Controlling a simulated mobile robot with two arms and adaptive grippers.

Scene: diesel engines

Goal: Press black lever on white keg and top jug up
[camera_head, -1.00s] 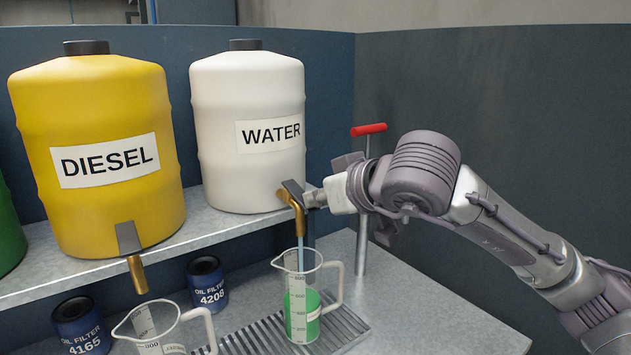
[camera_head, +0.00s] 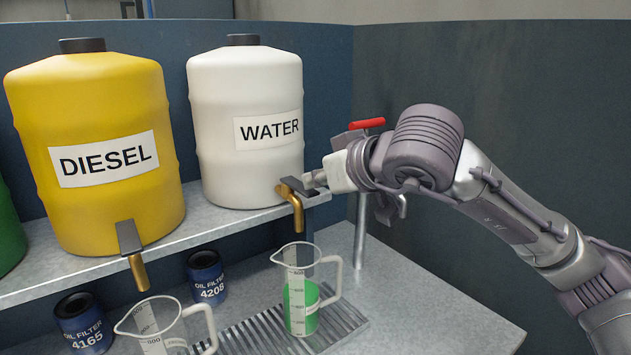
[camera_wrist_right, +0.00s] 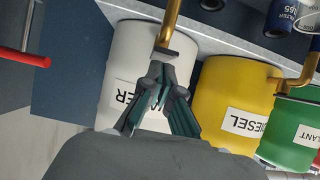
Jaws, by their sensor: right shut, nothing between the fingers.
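The white keg (camera_head: 246,90) labelled WATER stands on the metal shelf. Its black lever (camera_head: 298,188) sits on top of a brass spout (camera_head: 294,207). My right gripper (camera_head: 312,183) is shut and empty at the lever; whether it touches it is unclear. In the right wrist view, my right gripper (camera_wrist_right: 160,88) points at the lever and spout (camera_wrist_right: 168,25). A clear jug (camera_head: 302,262) stands upright below the spout on the drip grate, with green liquid in its lower part. No stream shows between spout and jug. My left gripper is not in view.
A yellow DIESEL keg (camera_head: 92,110) with its own spout stands left of the white keg. A second jug (camera_head: 163,330) is at the front. Two oil filters (camera_head: 206,276) stand under the shelf. A red handle (camera_head: 366,123) on a post is behind my right arm.

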